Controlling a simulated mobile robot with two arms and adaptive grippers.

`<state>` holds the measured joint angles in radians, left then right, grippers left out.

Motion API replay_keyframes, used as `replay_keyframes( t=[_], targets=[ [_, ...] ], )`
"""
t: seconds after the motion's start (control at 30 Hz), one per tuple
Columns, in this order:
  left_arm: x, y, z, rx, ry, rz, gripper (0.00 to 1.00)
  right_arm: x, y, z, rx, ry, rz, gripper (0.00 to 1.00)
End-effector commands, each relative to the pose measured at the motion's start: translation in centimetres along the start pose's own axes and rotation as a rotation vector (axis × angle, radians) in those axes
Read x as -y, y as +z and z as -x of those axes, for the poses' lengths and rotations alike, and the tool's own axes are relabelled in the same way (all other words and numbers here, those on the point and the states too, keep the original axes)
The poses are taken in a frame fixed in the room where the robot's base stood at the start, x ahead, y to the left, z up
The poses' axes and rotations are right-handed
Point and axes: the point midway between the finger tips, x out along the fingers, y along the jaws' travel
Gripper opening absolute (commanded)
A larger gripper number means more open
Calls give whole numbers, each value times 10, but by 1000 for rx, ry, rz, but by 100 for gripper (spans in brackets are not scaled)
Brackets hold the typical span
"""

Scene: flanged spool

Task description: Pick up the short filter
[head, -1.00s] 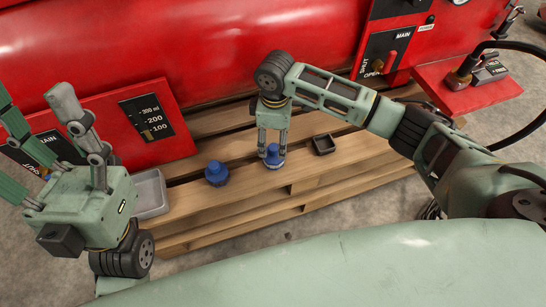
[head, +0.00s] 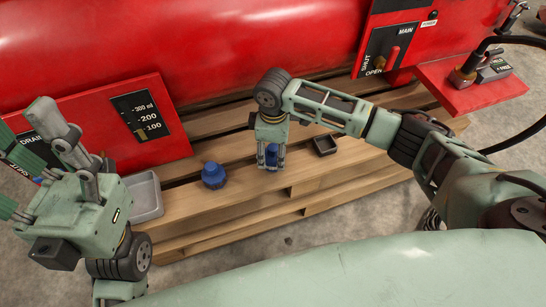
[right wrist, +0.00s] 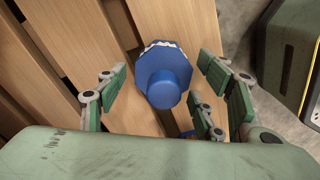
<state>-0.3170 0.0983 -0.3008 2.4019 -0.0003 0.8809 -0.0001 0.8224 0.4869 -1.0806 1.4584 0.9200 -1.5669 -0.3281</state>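Two blue filters stand on the wooden pallet. One filter (head: 214,175) stands in the open, left of my right gripper. The other filter (head: 271,154) is under my right gripper (head: 271,163), partly hidden by its fingers. In the right wrist view, a blue filter (right wrist: 163,78) with a wide faceted flange and narrower round end sits between the fingers of my right gripper (right wrist: 163,85). Gaps show on both sides, so the fingers are open around it. I cannot tell which filter is the short one. My left gripper (head: 48,140) is open and empty, fingers upward, at the left.
A grey tray (head: 157,206) lies on the pallet (head: 235,207) at the left. A small dark tray (head: 325,151) is right of my right gripper. A red tank (head: 210,45) stands behind, with a gauge panel (head: 140,115) and a valve panel (head: 391,50).

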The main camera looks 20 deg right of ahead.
Motion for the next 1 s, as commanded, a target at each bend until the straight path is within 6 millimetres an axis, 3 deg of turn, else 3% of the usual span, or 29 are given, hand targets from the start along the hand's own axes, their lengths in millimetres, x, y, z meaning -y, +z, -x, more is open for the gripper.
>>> replay_keyframes(
  t=[0.4,0.77,1.0],
  targets=[
    [0,0,1,2,-2,0,67,0,0,0,0,0,0,23],
    [0,-2,-4,-1,-2,0,67,0,0,8,-1,0,0,23],
    [1,-8,-21,9,-10,1,67,0,-1,43,-1,0,0,23]
  ],
)
